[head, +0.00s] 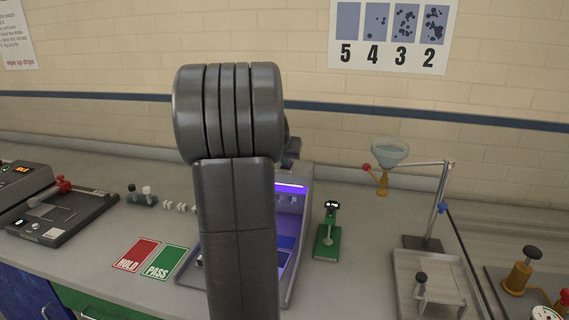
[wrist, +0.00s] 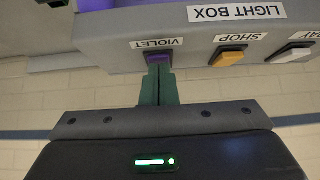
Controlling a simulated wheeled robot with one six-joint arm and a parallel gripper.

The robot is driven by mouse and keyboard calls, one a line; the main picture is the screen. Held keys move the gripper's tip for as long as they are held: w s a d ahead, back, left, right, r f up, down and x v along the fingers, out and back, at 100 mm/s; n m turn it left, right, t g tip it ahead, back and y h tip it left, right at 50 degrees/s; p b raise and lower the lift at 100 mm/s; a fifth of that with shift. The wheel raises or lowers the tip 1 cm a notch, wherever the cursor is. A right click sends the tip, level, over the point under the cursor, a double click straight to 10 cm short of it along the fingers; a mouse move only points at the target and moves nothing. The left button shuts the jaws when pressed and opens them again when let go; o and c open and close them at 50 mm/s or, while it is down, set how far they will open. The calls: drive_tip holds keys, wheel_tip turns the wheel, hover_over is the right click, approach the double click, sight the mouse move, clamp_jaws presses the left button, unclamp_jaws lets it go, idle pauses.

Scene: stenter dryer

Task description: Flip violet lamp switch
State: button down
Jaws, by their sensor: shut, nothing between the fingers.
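The light box (head: 303,215) stands on the bench in the head view, glowing violet inside and partly hidden by my arm. In the wrist view the light box front (wrist: 105,38) appears upside down, with a label reading VIOLET above a purple switch (wrist: 158,59). My gripper (wrist: 158,72) has its green fingers shut and empty. The fingertips are right at the purple switch and overlap its edge in the picture; I cannot tell whether they touch it. My fingers are hidden behind my arm in the head view.
An orange switch (wrist: 228,58) labelled SHOP and a white switch (wrist: 291,53) sit beside the purple one. Red HOLD (head: 136,254) and green PASS (head: 166,262) cards lie left of the box. A small green device (head: 327,243) and a funnel stand (head: 433,215) are to its right.

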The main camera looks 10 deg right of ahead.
drive_tip(key=shift+r, duration=0.1)
drive_tip(key=shift+r+p, duration=0.55)
drive_tip(key=shift+r, duration=0.2)
drive_tip(key=shift+r, duration=0.15)
drive_tip(key=r+p, duration=0.2)
drive_tip(key=r, duration=0.1)
drive_tip(key=shift+s+r, duration=0.2)
drive_tip(key=shift+r, duration=0.05)
drive_tip(key=s+f+b+v, duration=0.1)
drive_tip(key=v, duration=0.9)
drive_tip(key=shift+s+a+f+b, duration=0.15)
drive_tip(key=shift+s+a+b, duration=0.05)
drive_tip(key=shift+a+b, duration=0.2)
drive_tip(key=shift+w, duration=0.1)
